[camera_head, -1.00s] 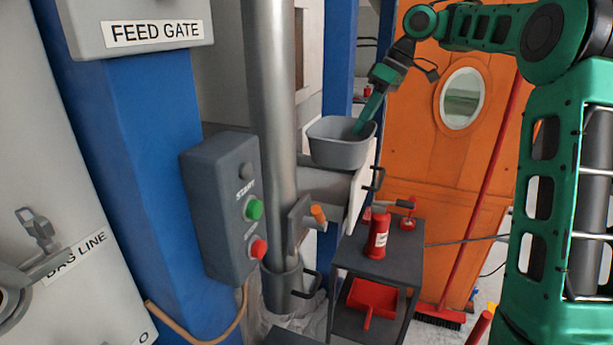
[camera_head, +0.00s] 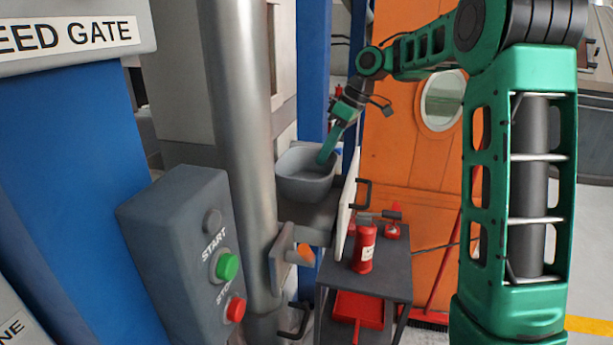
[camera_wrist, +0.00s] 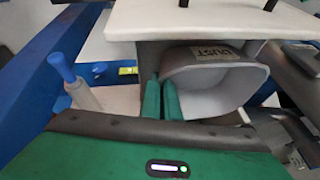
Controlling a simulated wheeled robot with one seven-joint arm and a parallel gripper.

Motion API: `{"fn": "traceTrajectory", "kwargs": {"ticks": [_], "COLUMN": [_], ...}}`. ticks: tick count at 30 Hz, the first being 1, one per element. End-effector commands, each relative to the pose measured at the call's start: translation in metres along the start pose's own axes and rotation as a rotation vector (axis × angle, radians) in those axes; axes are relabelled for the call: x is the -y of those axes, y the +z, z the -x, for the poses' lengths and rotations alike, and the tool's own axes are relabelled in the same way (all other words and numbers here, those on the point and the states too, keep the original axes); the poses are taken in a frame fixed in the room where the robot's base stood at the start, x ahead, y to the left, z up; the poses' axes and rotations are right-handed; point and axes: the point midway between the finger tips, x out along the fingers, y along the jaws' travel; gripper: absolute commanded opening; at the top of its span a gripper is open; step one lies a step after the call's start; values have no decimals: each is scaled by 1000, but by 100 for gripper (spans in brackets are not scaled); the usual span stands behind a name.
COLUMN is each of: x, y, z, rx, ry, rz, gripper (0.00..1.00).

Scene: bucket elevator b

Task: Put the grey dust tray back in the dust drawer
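The grey dust tray (camera_head: 305,183) is an open, rounded tub. In the wrist view the green fingers (camera_wrist: 161,98) are close together on the wall of the tray (camera_wrist: 208,92). The dust drawer shows a grey body (camera_head: 312,222) and a white front (camera_head: 348,205) with a black handle. The white front also shows in the wrist view (camera_wrist: 190,20). I cannot tell whether the tray touches the drawer.
The silver pipe (camera_head: 240,130) and a grey start/stop box (camera_head: 180,235) stand at left. A dark cart (camera_head: 385,275) below the drawer's right carries a red container (camera_head: 365,248) and a red dustpan (camera_head: 358,308). An orange door (camera_head: 400,160) is behind.

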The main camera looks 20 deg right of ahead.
Motion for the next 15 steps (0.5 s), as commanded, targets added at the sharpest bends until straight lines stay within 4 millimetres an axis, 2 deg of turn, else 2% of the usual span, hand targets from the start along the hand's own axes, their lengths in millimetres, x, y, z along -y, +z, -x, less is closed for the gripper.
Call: {"fn": "traceTrajectory", "kwargs": {"ticks": [1,6,11,15], "x": [-1,-6,-9,-4], "y": [4,15,18,8], "z": [-11,-34,-41,-46], "rx": [1,1,0,0], "ry": [-4,-2,1,0], "rz": [-2,-1,-1,1], "gripper": [0,0,0,0]}}
